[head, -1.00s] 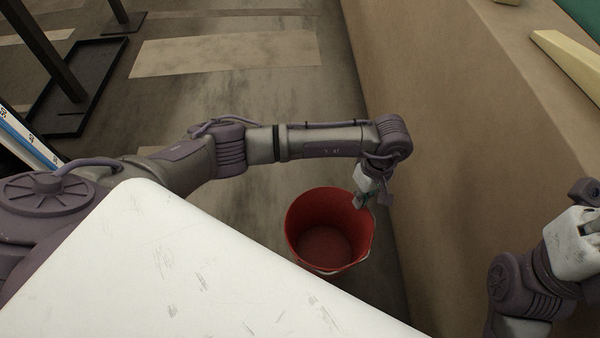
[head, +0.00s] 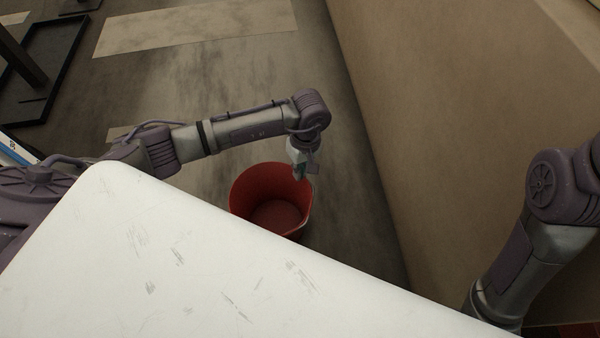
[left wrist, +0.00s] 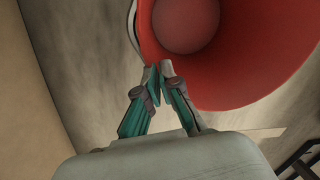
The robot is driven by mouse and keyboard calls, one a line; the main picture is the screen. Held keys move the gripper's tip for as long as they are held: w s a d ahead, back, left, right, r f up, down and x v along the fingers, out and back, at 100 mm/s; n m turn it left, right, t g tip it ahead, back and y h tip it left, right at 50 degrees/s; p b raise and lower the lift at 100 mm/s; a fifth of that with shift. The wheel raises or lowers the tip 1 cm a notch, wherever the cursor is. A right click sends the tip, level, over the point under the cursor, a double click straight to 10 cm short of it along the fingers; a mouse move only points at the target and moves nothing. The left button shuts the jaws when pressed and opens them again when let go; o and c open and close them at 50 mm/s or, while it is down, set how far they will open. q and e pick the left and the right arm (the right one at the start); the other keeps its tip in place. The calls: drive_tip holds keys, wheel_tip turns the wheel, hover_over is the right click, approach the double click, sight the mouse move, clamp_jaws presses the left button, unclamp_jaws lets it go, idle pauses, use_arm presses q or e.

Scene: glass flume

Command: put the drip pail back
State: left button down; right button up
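The drip pail (head: 272,188) is a red, open-topped bucket in the middle of the head view, just beyond my white base top, which hides its near lower side. It is upright and looks empty. My left gripper (head: 300,176) is at the pail's right rim. In the left wrist view the two fingertips (left wrist: 159,68) are close together on the rim of the pail (left wrist: 240,75), with a pale handle strip beside them. I cannot tell whether the pail touches the floor. My right arm shows at the right of the head view, but its gripper is out of the picture.
A long tan wall (head: 440,110) runs along the right, with a strip of bare floor (head: 350,190) between it and the pail. A black stand with a flat tray base (head: 40,85) is at the upper left. A pale patch (head: 195,25) lies on the floor.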

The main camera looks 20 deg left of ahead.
use_arm(q)
drive_tip(key=shift+f, duration=0.1)
drive_tip(key=c, duration=1.3)
unclamp_jaws()
